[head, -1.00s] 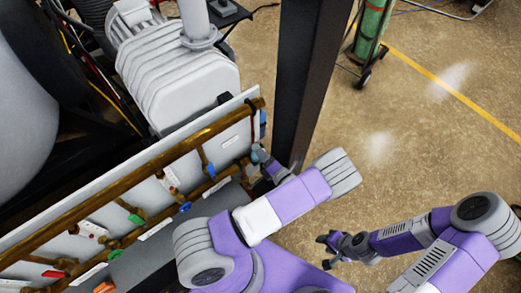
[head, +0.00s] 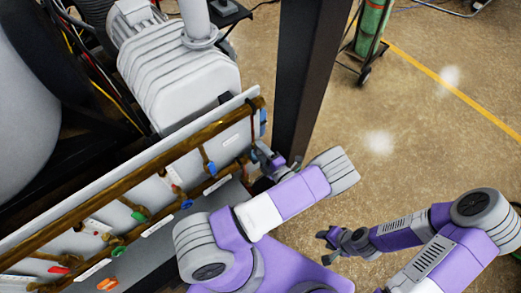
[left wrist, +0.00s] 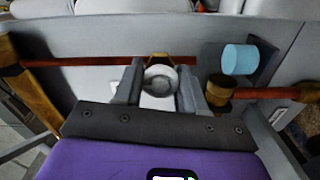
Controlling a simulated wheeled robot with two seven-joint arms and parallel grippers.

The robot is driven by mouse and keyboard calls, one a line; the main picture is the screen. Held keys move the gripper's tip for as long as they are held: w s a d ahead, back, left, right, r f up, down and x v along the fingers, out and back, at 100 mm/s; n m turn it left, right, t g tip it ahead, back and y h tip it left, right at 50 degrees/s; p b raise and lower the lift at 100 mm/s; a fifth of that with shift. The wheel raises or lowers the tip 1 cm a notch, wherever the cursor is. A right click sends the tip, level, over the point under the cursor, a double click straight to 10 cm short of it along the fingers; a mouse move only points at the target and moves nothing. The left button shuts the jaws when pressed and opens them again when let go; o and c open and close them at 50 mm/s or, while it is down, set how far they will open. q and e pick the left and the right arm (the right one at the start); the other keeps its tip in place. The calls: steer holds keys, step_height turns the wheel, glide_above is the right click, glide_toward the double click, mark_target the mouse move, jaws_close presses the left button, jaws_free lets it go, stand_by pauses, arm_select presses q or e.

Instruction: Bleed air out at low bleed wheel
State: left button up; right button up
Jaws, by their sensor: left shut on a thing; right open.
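A small round pale grey wheel (left wrist: 160,78) sits on a brass fitting on the pipe panel, seen in the left wrist view. My left gripper (left wrist: 158,92) is shut on it, with one grey finger on each side. In the head view my left gripper (head: 262,160) is at the far right end of the panel (head: 232,140), and the wheel is hidden there. No label for the wheel is readable. My right gripper (head: 326,240) is open and empty, above the floor and away from the panel.
A blue cylindrical knob (left wrist: 238,59) stands just right of the held wheel. Brass pipes (head: 150,165) with several coloured handles run along the panel. A dark steel column (head: 308,75) rises close behind my left gripper. The floor at right is open.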

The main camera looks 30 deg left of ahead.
stand_by(0.3)
arm_select(q)
steer(key=o, duration=1.1)
steer(key=shift+c, duration=0.2)
steer(key=v, duration=0.7)
steer(key=shift+s+d, duration=0.15)
steer(key=shift+d, duration=0.1)
steer(key=shift+a, duration=0.1)
